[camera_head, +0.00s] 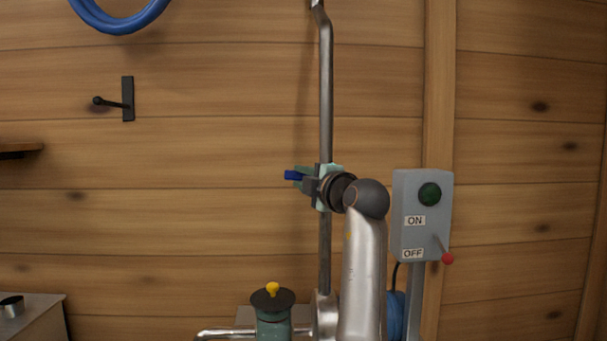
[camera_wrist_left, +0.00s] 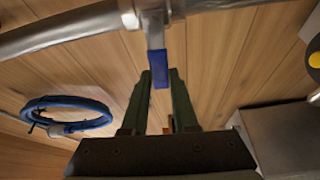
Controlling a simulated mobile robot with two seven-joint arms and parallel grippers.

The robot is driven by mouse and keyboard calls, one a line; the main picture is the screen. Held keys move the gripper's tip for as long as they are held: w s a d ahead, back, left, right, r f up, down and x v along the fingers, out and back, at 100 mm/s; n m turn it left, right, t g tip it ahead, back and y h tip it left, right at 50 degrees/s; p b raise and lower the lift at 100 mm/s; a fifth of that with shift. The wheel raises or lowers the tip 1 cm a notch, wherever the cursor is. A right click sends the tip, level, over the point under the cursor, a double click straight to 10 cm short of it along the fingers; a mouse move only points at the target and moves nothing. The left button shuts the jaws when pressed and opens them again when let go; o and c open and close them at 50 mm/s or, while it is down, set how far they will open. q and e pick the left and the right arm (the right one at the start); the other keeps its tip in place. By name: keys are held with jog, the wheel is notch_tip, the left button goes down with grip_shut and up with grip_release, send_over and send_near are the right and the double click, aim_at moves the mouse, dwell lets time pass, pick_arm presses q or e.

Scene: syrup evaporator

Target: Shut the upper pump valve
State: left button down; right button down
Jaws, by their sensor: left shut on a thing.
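The upper pump valve sits on a vertical steel pipe (camera_head: 326,95) in the head view. Its blue lever handle (camera_head: 293,175) sticks out to the left, across the pipe. The blue handle (camera_wrist_left: 160,69) also shows in the left wrist view, standing out crosswise from the pipe (camera_wrist_left: 65,30). My left gripper (camera_head: 306,180) is at the valve, in front of the pipe, and hides most of the valve body. In the left wrist view its green fingers (camera_wrist_left: 160,78) are shut on the blue handle near its end. My right gripper is out of view.
A grey switch box (camera_head: 423,215) marked ON and OFF stands close right of my arm, its red-tipped lever low by OFF. A green pump part with a yellow knob (camera_head: 272,289) is below. A blue hose (camera_head: 120,22) hangs upper left.

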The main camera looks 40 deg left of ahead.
pick_arm(q)
jog(key=shift+f+n, duration=0.3)
jog(key=shift+n, duration=0.2)
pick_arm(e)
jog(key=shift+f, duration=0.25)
pick_arm(q)
jog(key=shift+f, duration=0.1)
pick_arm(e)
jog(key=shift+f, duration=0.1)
pick_arm(q)
jog(key=c, duration=0.7)
grip_release()
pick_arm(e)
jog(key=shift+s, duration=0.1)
pick_arm(q)
jog(key=v, duration=1.2)
jog(key=shift+s+d+r, duration=0.1)
jog(key=shift+d+r, duration=0.15)
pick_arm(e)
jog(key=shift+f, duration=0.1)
